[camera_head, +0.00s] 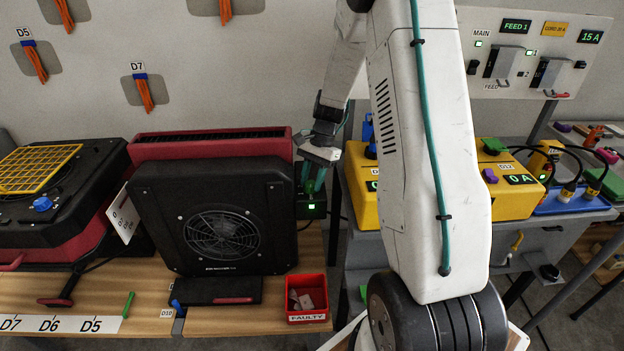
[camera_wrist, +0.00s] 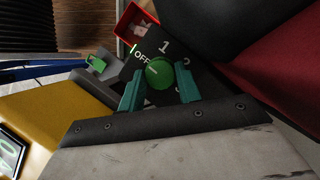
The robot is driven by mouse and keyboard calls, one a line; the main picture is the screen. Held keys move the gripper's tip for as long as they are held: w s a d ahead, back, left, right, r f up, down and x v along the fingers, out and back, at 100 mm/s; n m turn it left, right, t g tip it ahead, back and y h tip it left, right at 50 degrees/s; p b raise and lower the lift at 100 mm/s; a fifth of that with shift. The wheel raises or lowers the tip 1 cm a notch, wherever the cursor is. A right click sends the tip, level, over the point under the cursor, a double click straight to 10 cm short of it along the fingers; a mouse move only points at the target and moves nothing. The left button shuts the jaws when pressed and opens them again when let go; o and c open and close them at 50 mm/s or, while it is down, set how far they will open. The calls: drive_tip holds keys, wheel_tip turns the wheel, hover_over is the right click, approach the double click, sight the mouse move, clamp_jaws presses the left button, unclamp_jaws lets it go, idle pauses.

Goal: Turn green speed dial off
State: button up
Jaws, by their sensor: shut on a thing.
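The green speed dial (camera_wrist: 159,72) is a round knob on a dark panel in the wrist view. The panel carries the marks OFF and 1, and further marks are partly hidden by my gripper. The dial's pale line lies to the OFF side. My gripper (camera_wrist: 160,88) has its two teal fingers on either side of the dial, shut on it. In the head view my gripper (camera_head: 314,180) reaches down at the right side of the black and red fan unit (camera_head: 222,215). The dial is hidden there, and a small green light shows on the dark box (camera_head: 311,207) below the fingers.
A red FAULTY bin (camera_head: 307,318) stands on the bench in front of the unit. Yellow boxes (camera_head: 356,195) stand close on the right, across a gap. Another dryer with a yellow grille (camera_head: 40,168) is at the left. My arm covers the middle right.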

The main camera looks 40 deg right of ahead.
sight(321, 190)
drive_tip(key=shift+w, duration=0.1)
idle(0.5)
drive_tip(key=o, duration=1)
drive_tip(key=shift+c, duration=0.2)
drive_tip(key=v, duration=0.7)
drive_tip(key=shift+r, duration=0.35)
drive_tip(key=shift+w+d+n, duration=0.1)
drive_tip(key=shift+d+n, duration=0.05)
drive_tip(key=shift+n, duration=0.25)
drive_tip(key=s+a+r+n+t+h, duration=0.1)
drive_tip(key=s+a+r+n, duration=0.3)
drive_tip(key=s, duration=0.5)
drive_tip(key=s+a+r+n+h, duration=0.1)
drive_tip(key=s+a+r+n, duration=0.4)
drive_tip(key=s+a+r, duration=0.2)
drive_tip(key=s+a+r+n+t+h, duration=0.1)
drive_tip(key=s+a+r+n+h, duration=0.1)
drive_tip(key=s+a+r+n, duration=0.3)
drive_tip(key=s+a, duration=0.4)
drive_tip(key=s, duration=0.4)
drive_tip(key=shift+a+r+t, duration=0.2)
drive_tip(key=shift+r+t, duration=0.1)
drive_tip(key=shift+r, duration=0.05)
